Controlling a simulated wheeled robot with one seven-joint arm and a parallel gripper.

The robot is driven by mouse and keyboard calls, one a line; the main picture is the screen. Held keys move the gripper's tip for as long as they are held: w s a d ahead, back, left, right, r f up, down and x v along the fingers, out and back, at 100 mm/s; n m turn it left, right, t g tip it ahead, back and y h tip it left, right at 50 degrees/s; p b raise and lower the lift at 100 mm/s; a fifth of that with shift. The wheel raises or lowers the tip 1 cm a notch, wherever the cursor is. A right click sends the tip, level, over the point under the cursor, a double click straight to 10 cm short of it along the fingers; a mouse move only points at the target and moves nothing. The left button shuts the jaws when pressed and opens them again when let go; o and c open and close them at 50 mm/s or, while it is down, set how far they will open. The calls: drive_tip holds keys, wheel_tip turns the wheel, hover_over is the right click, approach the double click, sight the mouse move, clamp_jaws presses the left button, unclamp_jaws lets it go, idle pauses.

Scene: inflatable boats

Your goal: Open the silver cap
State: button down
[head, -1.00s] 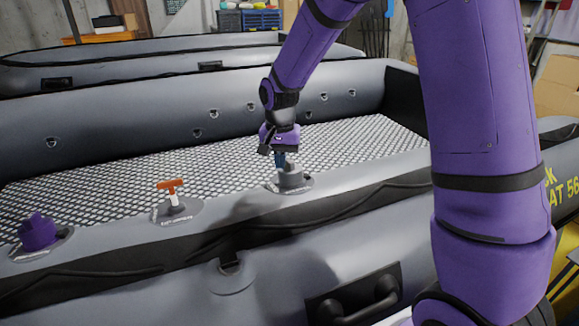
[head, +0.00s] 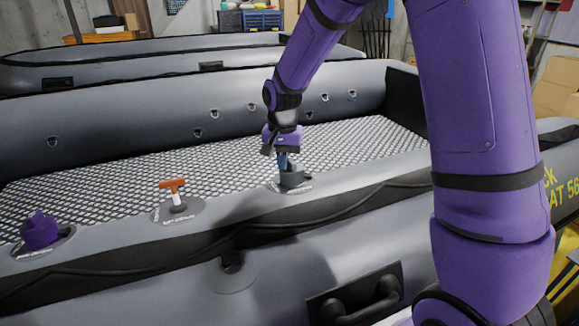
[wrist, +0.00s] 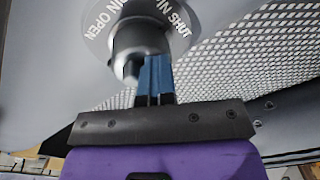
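The silver cap (head: 293,179) sits on a round valve patch on the boat's near tube. In the wrist view the cap (wrist: 140,38) is a rounded grey-silver body with a short protrusion at its lower left. Its patch is printed with "OPEN" on the left and "SHUT" on the right. My gripper (head: 282,163) points down at the cap. In the wrist view my gripper's blue fingers (wrist: 155,75) are close together beside the protrusion, overlapping the cap's lower edge. They appear shut with nothing between them; contact with the cap is not clear.
An orange T-handle (head: 174,190) and a purple cap (head: 40,231) stand on the same tube to the left. A black carry handle (head: 360,300) is on the near side. Another boat (head: 150,65) lies behind. The mesh floor (head: 120,180) is clear.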

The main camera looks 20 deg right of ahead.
sight(299, 165)
drive_tip(key=shift+d+f, duration=0.1)
drive_tip(key=shift+d, duration=1.1)
drive_tip(key=shift+d+r, duration=0.9)
drive_tip(key=shift+d, duration=0.2)
drive_tip(key=shift+w+a+r, duration=0.3)
drive_tip(key=shift+a+r, duration=0.25)
drive_tip(key=shift+a, duration=0.05)
drive_tip(key=shift+w+a+r, duration=0.3)
drive_tip(key=shift+a+r, duration=0.25)
drive_tip(key=shift+w+a+r, duration=0.15)
drive_tip(key=shift+a+r, duration=0.6)
drive_tip(key=shift+a, duration=0.25)
drive_tip(key=shift+w+a+r, duration=0.1)
drive_tip(key=shift+a+r, duration=0.6)
drive_tip(key=shift+a, duration=0.3)
